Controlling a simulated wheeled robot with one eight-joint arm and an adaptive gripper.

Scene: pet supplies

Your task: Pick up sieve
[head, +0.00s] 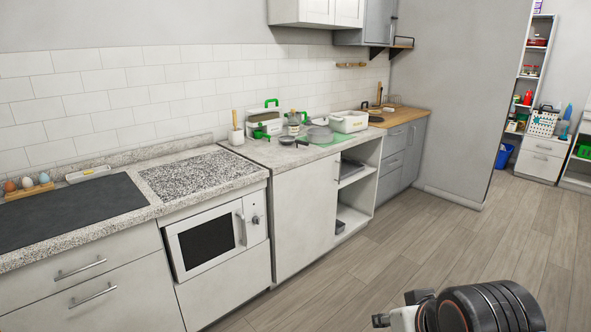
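A small dark round item with a short handle (287,140) lies on the light counter, left of the green mat. It may be the sieve, but it is too small to tell. Grey round ware (320,134) sits on the green mat just behind and right of it; I cannot tell whether a sieve is among it. Part of my arm shows at the bottom right, far from the counter. The fingers of my gripper cannot be made out.
A white tub (348,121) and a green-and-white container (265,123) stand at the back of the counter. A utensil holder (236,136) stands left. Egg-like items (27,184) sit far left. The wooden floor (440,225) before the cabinets is clear. A grey wall panel (455,100) stands right.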

